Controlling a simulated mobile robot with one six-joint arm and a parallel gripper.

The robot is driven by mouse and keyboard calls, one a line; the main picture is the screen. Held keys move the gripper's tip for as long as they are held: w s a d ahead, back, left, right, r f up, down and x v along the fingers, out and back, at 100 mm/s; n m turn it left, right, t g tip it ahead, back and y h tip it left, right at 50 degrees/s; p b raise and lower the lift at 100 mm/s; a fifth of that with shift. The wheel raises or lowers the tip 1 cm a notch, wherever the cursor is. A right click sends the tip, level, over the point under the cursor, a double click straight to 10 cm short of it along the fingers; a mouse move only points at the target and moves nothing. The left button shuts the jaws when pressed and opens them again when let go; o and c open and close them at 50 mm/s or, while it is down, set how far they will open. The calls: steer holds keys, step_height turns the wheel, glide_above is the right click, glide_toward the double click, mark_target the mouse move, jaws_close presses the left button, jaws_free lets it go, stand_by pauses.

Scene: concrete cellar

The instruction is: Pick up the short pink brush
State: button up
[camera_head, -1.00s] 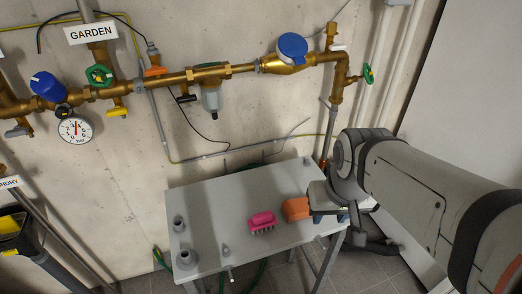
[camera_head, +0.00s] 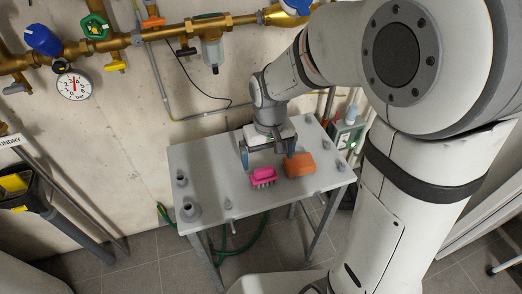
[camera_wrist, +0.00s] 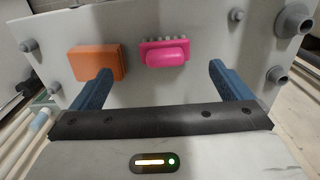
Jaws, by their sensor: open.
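The short pink brush (camera_head: 264,178) lies on the grey table (camera_head: 213,158), bristles toward the front edge. It also shows in the wrist view (camera_wrist: 165,52), between and beyond my fingertips. My gripper (camera_head: 267,163) is open and empty, its two blue fingers apart, above the table just behind the brush. In the wrist view the fingers (camera_wrist: 160,75) do not touch the brush. An orange block-shaped brush or sponge (camera_head: 300,165) lies close to the right of the pink brush, and appears to its left in the wrist view (camera_wrist: 96,63).
Grey pipe fittings (camera_head: 190,211) stand on the table's left side, with a small grey piece (camera_head: 228,204) near the front edge. Brass pipes (camera_head: 150,38) with valves run along the wall behind. The table's middle left is clear.

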mark_target(264, 169)
steer(key=shift+w+a+f, duration=0.1)
steer(key=shift+a+f, duration=0.1)
steer(key=shift+f, duration=0.25)
steer(key=shift+w+a+f, duration=0.1)
steer(key=shift+a+f, duration=0.1)
steer(key=shift+f, duration=0.2)
step_height(264, 169, down, 7)
steer(key=shift+w+r, duration=0.1)
steer(key=shift+w, duration=0.05)
steer(key=c, duration=1.1)
